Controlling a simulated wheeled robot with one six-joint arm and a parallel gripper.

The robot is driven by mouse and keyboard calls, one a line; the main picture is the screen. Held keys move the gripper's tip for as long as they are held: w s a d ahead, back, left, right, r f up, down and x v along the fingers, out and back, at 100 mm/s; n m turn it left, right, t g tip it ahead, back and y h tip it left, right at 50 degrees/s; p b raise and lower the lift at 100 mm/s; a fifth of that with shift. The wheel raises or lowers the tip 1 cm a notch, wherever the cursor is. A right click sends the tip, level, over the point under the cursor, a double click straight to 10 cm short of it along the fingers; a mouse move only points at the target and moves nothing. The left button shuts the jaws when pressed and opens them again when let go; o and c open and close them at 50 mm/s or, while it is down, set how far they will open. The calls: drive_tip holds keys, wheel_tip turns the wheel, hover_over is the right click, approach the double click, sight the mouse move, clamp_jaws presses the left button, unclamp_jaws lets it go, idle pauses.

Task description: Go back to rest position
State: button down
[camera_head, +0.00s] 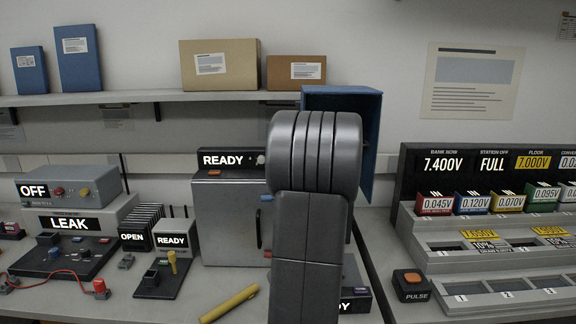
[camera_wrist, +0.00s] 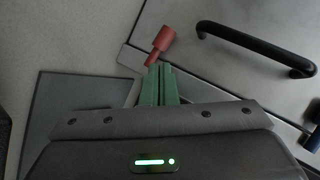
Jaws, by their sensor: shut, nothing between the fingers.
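My gripper (camera_wrist: 160,72) shows in the wrist view with its two green fingers together and nothing between them. The fingertips are close to a red cylindrical knob (camera_wrist: 163,42) at the edge of a grey metal panel; I cannot tell whether they touch it. A black bar handle (camera_wrist: 255,48) is on the same panel, to the right. In the head view my arm stands upright in the middle and hides the gripper and part of the grey box (camera_head: 228,222) labelled READY.
A blue open-fronted case (camera_head: 368,135) is behind my arm. A yellow tube (camera_head: 229,303) lies on the bench to its left. A PULSE button block (camera_head: 411,285) and a tiered rack (camera_head: 490,259) with coloured packs are at right. LEAK and OFF units (camera_head: 68,187) are at left.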

drive_tip(key=shift+w+d+r+m+t+y+p, duration=0.15)
drive_tip(key=shift+d+r+m+t+y+p, duration=0.15)
drive_tip(key=shift+d+m+y+p, duration=0.4)
drive_tip(key=shift+w+d+r+m+t+y+p, duration=0.25)
drive_tip(key=shift+t+y+p, duration=0.2)
drive_tip(key=shift+p, duration=0.45)
drive_tip(key=shift+s+f, duration=0.1)
drive_tip(key=shift+a, duration=0.1)
